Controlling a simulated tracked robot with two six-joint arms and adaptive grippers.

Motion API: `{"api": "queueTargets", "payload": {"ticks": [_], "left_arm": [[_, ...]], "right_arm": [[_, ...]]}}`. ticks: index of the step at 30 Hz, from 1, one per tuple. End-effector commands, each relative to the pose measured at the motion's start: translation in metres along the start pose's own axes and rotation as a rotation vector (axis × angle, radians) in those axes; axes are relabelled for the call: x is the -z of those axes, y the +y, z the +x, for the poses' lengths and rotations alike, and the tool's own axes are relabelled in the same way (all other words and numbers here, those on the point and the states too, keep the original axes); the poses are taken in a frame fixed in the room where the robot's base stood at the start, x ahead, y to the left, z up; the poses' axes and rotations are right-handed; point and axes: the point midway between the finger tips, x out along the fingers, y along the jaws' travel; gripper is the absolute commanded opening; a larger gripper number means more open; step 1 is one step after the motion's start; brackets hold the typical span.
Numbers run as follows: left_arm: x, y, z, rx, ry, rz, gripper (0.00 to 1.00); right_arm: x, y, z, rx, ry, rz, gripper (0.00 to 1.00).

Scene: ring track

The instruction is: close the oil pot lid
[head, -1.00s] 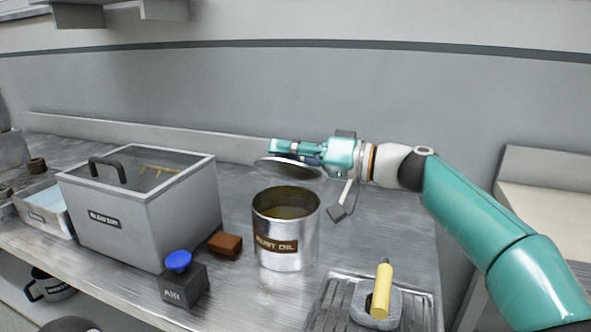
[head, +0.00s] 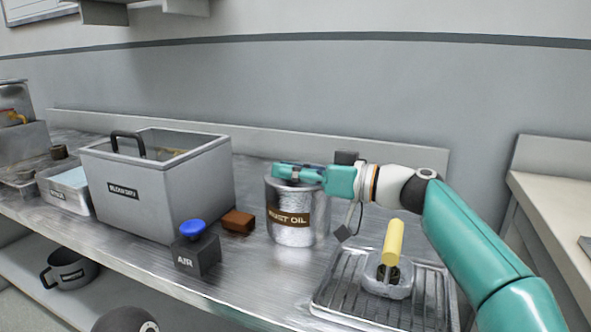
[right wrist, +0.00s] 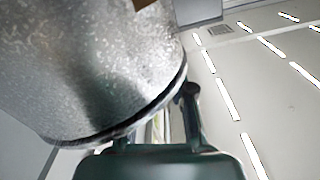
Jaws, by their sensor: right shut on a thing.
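The oil pot (head: 292,222) is a shiny metal can with a brown label reading "...ST OIL". It stands upright on the steel bench in the head view, and its side fills the upper left of the right wrist view (right wrist: 90,65). My right gripper (head: 290,172) lies level across the top of the pot, its arm coming from the right. It is shut on the lid, which is mostly hidden under the fingers in the head view. A dark seam runs along the pot's end beside the fingers in the right wrist view. The lid appears to be down on the rim. My left gripper is out of view.
A grey bin (head: 150,190) with a black handle stands left of the pot. A brown block (head: 238,221) and an AIR box (head: 196,254) with a blue button are in front. A ribbed tray (head: 335,295) with a yellow-handled tool (head: 393,243) is at the front right.

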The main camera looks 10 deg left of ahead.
Motion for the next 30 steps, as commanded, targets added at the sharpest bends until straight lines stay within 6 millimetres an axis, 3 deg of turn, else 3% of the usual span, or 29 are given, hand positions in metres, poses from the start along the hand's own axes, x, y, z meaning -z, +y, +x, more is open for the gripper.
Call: {"api": "queueTargets", "payload": {"ticks": [16, 17, 21, 30], "left_arm": [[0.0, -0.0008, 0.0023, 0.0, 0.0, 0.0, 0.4], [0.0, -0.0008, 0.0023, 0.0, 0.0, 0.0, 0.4], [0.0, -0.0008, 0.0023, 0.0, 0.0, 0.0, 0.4], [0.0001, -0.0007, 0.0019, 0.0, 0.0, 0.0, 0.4]], "right_arm": [[-0.0063, 0.0017, 0.0028, 0.006, -0.007, 0.006, 0.0], [-0.0064, 0.0017, 0.0028, 0.006, -0.007, 0.006, 0.27], [-0.006, 0.0019, 0.0029, 0.005, -0.006, 0.006, 0.48], [-0.0061, 0.0027, 0.0024, 0.003, -0.006, 0.006, 0.48]]}}
